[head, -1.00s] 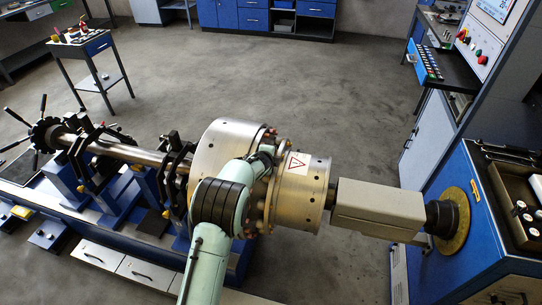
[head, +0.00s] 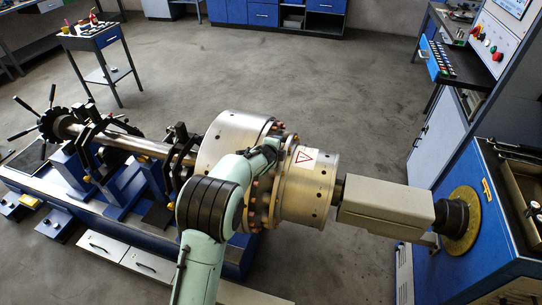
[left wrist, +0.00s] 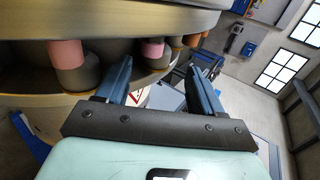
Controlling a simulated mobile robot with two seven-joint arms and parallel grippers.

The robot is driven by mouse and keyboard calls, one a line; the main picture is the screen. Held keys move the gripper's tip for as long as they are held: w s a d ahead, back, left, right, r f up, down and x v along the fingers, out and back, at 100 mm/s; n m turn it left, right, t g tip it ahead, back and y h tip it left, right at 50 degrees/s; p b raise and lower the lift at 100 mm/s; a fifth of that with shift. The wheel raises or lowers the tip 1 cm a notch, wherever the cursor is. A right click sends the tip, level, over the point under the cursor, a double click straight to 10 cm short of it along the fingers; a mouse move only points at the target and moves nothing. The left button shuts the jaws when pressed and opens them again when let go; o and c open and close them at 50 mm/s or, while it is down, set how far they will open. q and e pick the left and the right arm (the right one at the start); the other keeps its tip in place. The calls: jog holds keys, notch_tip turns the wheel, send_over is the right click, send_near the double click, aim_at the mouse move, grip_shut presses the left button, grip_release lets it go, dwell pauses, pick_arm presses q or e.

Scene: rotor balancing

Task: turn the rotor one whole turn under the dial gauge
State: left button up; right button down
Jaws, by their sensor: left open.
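The rotor (head: 231,138) is a silver drum lying on its side, joined by a ring of copper-coloured bolts to a flanged coupling (head: 308,190) with a warning label. A long shaft (head: 143,147) runs left from it. My left gripper (head: 272,147) is at the top of the bolted joint, partly hidden by my pale green arm. In the left wrist view its two dark fingers (left wrist: 165,75) are apart, close to pink-ended bolts (left wrist: 153,50) between curved metal rims. I see no bolt gripped; contact cannot be told. I cannot make out the dial gauge. My right gripper is out of view.
A beige drive housing (head: 385,208) links the coupling to a blue cabinet (head: 480,260) at right. Black bearing stands (head: 183,150) and a spoked handwheel (head: 52,122) are at left. A small tool table (head: 93,45) stands behind. The floor behind the rotor is clear.

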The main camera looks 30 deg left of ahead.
pick_arm(q)
jog(key=b+v, duration=0.3)
jog(key=v, duration=0.6)
jog(key=shift+s+b, duration=0.2)
jog(key=shift+b, duration=0.2)
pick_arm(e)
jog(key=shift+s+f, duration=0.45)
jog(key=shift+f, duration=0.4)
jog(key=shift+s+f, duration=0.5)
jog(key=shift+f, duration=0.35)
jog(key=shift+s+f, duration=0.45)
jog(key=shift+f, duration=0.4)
